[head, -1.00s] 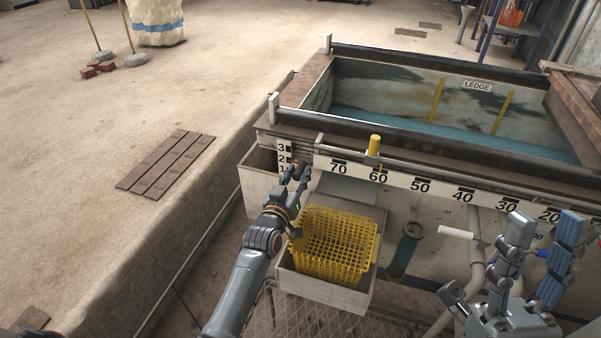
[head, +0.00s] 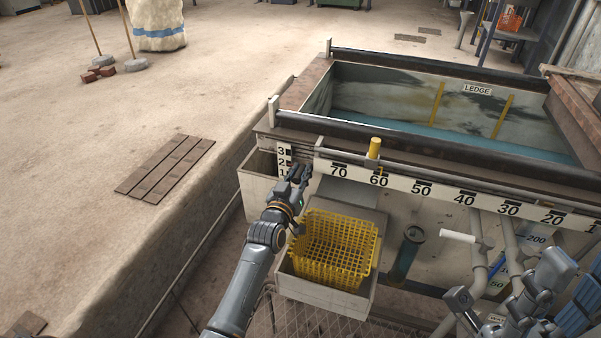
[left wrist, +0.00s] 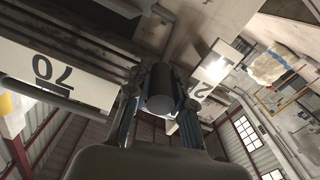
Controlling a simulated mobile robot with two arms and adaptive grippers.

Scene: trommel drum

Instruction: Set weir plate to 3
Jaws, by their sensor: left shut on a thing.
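The weir scale (head: 282,161), a white upright strip marked 3, 2 and 1 from the top, is at the tank's near left corner in the head view. My left gripper (head: 299,174) is just right of its lower marks. In the left wrist view the gripper (left wrist: 158,108) is shut on a dark cylindrical handle (left wrist: 160,88), with a finger on each side. A 2 on the scale (left wrist: 212,68) shows close beside it. The weir plate itself is hidden, and I cannot tell its exact setting. My right gripper (head: 568,285) is open and empty at the lower right.
A yellow basket (head: 333,249) stands in a pale box below and right of my left gripper. A long ruler (head: 440,191) runs along the tank front, with a yellow slider knob (head: 375,148). A white handle (head: 458,236) sticks out of the tank front.

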